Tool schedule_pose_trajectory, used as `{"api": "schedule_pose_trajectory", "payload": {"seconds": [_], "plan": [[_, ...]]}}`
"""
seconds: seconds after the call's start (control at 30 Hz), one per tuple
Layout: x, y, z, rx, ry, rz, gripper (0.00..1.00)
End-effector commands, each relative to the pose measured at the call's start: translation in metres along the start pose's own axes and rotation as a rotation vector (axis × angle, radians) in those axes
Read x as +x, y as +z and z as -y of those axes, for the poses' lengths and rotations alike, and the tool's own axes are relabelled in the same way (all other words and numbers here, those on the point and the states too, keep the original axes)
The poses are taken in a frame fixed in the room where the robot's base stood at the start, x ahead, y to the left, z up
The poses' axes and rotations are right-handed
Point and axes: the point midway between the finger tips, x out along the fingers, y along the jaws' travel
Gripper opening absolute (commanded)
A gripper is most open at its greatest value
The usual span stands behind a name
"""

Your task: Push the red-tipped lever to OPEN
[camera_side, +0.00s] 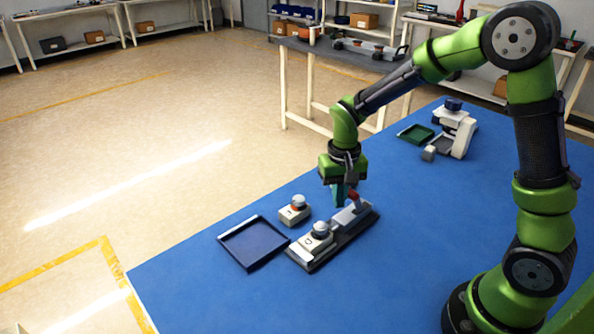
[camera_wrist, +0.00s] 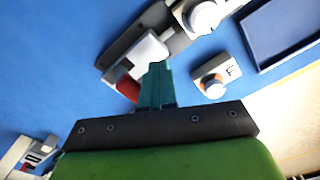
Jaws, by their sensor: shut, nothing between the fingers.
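The red-tipped lever (camera_side: 354,195) stands on the white block at the right end of a dark base (camera_side: 318,262). In the wrist view the red tip (camera_wrist: 128,88) is just left of my fingers. My gripper (camera_side: 339,198) points down close beside the lever, with its teal fingers together and nothing between them; it also shows in the wrist view (camera_wrist: 157,68). I cannot tell whether the fingers touch the lever. No OPEN marking is readable in either view.
A white unit with a round knob (camera_side: 320,229) sits on the same base. A small box with an orange-ringed button (camera_side: 299,203) and a dark blue tray (camera_side: 223,238) lie to the left. A green tray (camera_side: 402,136) and a white device (camera_side: 465,133) stand farther back. The blue table's front is clear.

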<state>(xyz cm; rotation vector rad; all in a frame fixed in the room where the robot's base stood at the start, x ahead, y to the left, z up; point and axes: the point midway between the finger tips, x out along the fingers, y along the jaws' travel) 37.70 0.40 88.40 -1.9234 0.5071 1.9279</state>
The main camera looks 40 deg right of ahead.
Motion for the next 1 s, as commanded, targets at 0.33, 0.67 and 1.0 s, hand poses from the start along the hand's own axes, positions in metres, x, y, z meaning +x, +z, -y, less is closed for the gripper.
{"api": "schedule_pose_trajectory", "payload": {"seconds": [0.33, 0.67, 1.0], "plan": [[0.004, -0.012, -0.022, 0.007, 0.015, -0.005, 0.00], [0.005, -0.017, -0.034, 0.005, 0.016, -0.002, 0.00], [0.005, -0.022, -0.043, 0.001, 0.012, 0.000, 0.00]]}}
